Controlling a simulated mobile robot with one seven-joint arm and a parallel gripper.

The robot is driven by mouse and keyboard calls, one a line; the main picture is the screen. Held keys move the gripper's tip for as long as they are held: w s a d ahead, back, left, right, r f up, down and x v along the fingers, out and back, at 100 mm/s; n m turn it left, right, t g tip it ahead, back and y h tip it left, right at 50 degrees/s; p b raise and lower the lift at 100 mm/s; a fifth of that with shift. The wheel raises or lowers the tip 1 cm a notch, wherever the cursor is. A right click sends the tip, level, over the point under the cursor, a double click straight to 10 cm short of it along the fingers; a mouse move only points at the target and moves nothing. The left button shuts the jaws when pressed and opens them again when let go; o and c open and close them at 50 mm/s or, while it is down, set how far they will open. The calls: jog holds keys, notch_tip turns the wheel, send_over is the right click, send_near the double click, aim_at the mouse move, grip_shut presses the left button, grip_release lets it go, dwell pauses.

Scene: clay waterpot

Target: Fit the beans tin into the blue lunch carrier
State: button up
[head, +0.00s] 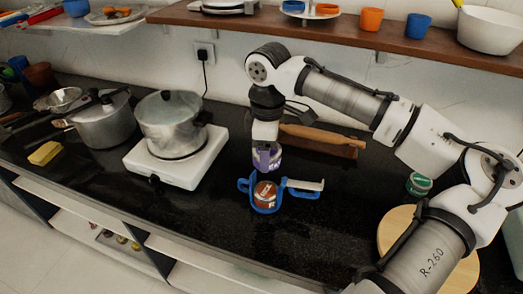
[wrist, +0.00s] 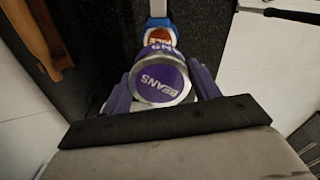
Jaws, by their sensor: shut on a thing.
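The beans tin (wrist: 162,84) is purple with a silver rim and white BEANS lettering on its end. My gripper (wrist: 163,75) is shut on it, one finger on each side. In the head view my gripper (head: 267,157) points down and holds the tin (head: 275,158) above and apart from the blue lunch carrier. The blue lunch carrier (head: 244,185) stands on the dark counter with side loops. A tin with a reddish-brown label (head: 265,193) sits in it. The carrier (wrist: 160,22) and that tin (wrist: 160,38) show beyond the beans tin in the wrist view, partly hidden by it.
A pale flat strip (head: 305,184) lies at the carrier's right side. A pot (head: 168,122) on a white hotplate (head: 145,165) stands left. A green tin (head: 419,184) and round board (head: 398,222) are right. Counter in front is clear.

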jog(key=shift+f+b, duration=2.15)
jog(key=shift+b, duration=0.1)
jog(key=shift+r+p, duration=0.15)
jog(key=shift+p, duration=0.3)
jog(key=shift+f, duration=0.35)
jog(key=shift+f, duration=0.3)
jog(key=shift+f, duration=0.25)
jog(key=shift+f+b, duration=0.3)
jog(key=shift+f, duration=0.2)
jog(key=shift+f, duration=0.3)
jog(key=shift+f, duration=0.5)
